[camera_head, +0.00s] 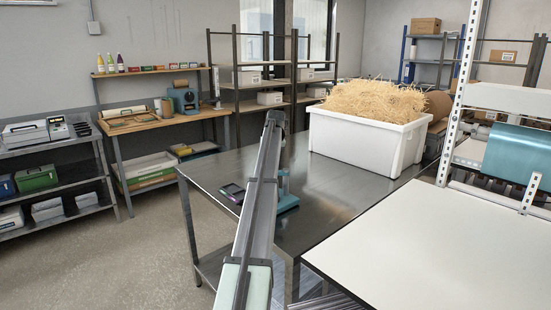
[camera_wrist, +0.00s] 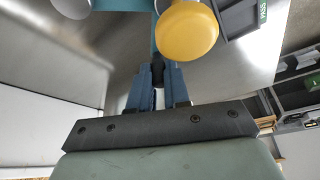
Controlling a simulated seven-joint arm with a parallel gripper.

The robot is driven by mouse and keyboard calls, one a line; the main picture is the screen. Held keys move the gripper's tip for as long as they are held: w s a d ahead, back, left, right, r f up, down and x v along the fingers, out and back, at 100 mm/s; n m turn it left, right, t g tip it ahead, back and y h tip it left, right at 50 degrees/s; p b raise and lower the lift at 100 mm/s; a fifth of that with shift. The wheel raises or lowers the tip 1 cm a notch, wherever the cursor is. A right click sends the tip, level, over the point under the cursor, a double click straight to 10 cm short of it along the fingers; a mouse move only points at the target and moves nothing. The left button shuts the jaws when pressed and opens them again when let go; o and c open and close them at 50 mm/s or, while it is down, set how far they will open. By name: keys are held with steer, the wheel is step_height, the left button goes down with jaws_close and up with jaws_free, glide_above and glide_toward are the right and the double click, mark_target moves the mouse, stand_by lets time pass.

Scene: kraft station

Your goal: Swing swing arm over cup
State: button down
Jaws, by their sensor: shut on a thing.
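In the wrist view my gripper (camera_wrist: 158,84) has its blue fingers close together on the dark lower end of a narrow teal bar, which appears to be the swing arm (camera_wrist: 154,45). A rounded yellow piece (camera_wrist: 188,31) is just right of the bar, and part of a white rounded piece (camera_wrist: 72,7) is at the upper left. I cannot tell which, if either, is the cup. In the head view a teal stand (camera_head: 287,192) is on the metal table, just right of my arm. My gripper cannot be made out there.
The metal table (camera_head: 325,215) holds a small dark device (camera_head: 233,192) left of my arm and a white bin (camera_head: 370,147) of straw at the back. A white tabletop (camera_head: 440,255) is at the right. A dark tray marked PASS (camera_wrist: 240,17) shows in the wrist view.

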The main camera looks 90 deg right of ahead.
steer(key=w+a+n+t+y, duration=0.2)
steer(key=a+n, duration=0.3)
steer(key=n, duration=0.3)
steer(key=shift+a, duration=0.4)
steer(key=shift+a+f, duration=0.1)
steer(key=c, duration=1.1)
jaws_free()
steer(key=shift+w, duration=0.1)
steer(key=v, duration=1.4)
steer(key=shift+s, duration=0.3)
steer(key=shift+w+f, duration=0.1)
steer(key=shift+f, duration=0.05)
